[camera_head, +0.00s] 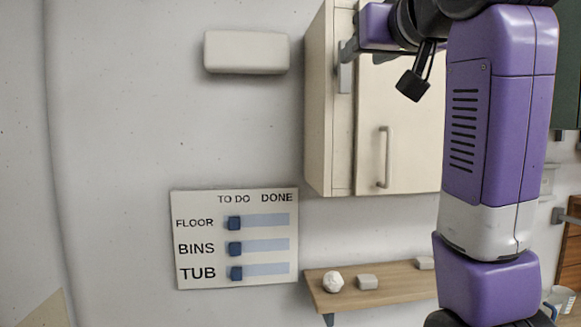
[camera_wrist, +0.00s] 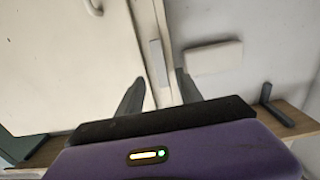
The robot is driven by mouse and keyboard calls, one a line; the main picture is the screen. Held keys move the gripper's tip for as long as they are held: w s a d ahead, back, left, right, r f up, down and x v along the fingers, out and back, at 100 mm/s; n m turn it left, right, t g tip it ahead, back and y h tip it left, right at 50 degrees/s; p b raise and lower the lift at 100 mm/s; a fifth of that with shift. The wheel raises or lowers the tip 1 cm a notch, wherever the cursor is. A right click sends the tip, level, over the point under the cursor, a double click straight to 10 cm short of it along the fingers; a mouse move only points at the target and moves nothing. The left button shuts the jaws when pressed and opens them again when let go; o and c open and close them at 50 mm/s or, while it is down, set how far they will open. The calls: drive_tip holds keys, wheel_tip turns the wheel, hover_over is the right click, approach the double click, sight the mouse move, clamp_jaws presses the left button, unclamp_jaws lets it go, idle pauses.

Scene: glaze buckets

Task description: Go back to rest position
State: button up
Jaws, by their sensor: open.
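My gripper (camera_head: 346,62) is at the upper middle of the head view, raised in front of the pale wall cabinet (camera_head: 385,120). Its grey fingers also show in the wrist view (camera_wrist: 157,85), spread apart with nothing held between them. The cabinet's door edge lies behind the gap between the fingers. Whether a fingertip touches the cabinet cannot be told. My purple arm fills the right of the head view and hides part of the cabinet.
A white box (camera_head: 246,52) is on the wall left of the cabinet. Below is a board (camera_head: 190,268) with FLOOR, BINS and TUB sliders, all under TO DO. A wooden shelf (camera_head: 395,290) carries several small pale objects. The wall at left is clear.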

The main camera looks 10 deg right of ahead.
wheel_tip(320, 180, up, 6)
drive_tip(key=s+t, duration=0.2)
drive_tip(key=t, duration=0.1)
wheel_tip(320, 180, down, 22)
drive_tip(key=w+t, duration=0.2)
drive_tip(key=t, duration=0.1)
drive_tip(key=s+f+b, duration=0.1)
drive_tip(key=s+f, duration=0.3)
drive_tip(key=f, duration=0.7)
drive_tip(key=s+f+b, duration=0.1)
drive_tip(key=s+f, duration=0.3)
drive_tip(key=f, duration=0.6)
drive_tip(key=s+f+g+b, duration=0.1)
drive_tip(key=s+f+g, duration=0.3)
drive_tip(key=s+f, duration=1.2)
drive_tip(key=s+f+g+b, duration=0.1)
drive_tip(key=s+f+g, duration=0.4)
drive_tip(key=s+f, duration=1.1)
drive_tip(key=s, duration=0.6)
drive_tip(key=shift+s, duration=0.15)
drive_tip(key=shift+c, duration=0.4)
